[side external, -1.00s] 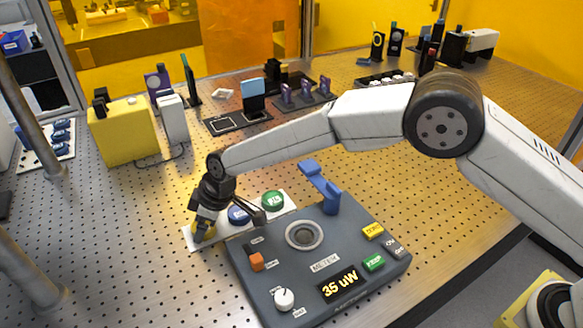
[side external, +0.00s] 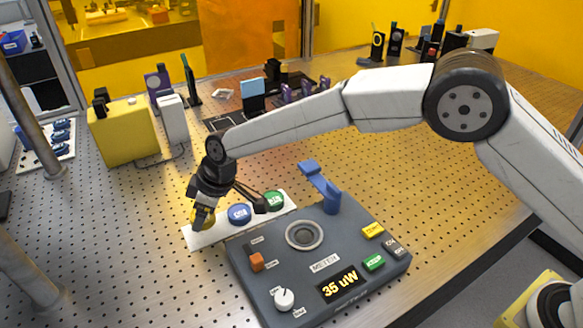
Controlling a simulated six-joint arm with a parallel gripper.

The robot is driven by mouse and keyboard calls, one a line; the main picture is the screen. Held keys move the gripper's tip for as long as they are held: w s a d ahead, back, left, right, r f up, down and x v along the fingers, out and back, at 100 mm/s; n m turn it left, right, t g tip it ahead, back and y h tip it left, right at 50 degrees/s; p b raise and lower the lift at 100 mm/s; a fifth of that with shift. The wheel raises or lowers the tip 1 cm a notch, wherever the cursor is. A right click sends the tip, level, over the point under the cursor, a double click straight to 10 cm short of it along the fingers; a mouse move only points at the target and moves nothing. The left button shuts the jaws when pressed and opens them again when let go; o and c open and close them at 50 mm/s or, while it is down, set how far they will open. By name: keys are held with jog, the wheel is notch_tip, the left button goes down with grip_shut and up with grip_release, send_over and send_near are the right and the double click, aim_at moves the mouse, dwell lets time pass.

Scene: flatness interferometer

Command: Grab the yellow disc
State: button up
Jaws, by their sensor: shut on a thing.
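The yellow disc (side external: 209,219) shows at the left end of a white strip (side external: 204,237), partly hidden by my gripper's fingers. My gripper (side external: 203,217) points down and is shut on the yellow disc. The disc looks tilted and appears slightly above the strip; the exact gap is hard to tell. A blue disc (side external: 239,213) and a green disc (side external: 273,200) lie on the strip to the right.
A dark grey meter console (side external: 325,262) with knobs, buttons and a blue arm (side external: 322,185) stands just right of the strip. A yellow box (side external: 122,134) and optics mounts stand behind.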

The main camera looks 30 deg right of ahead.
jog(key=s+d+r, duration=0.7)
jog(key=s+r, duration=0.2)
jog(key=s, duration=0.2)
jog(key=shift+s+r, duration=0.15)
jog(key=shift+s, duration=0.05)
dwell(0.8)
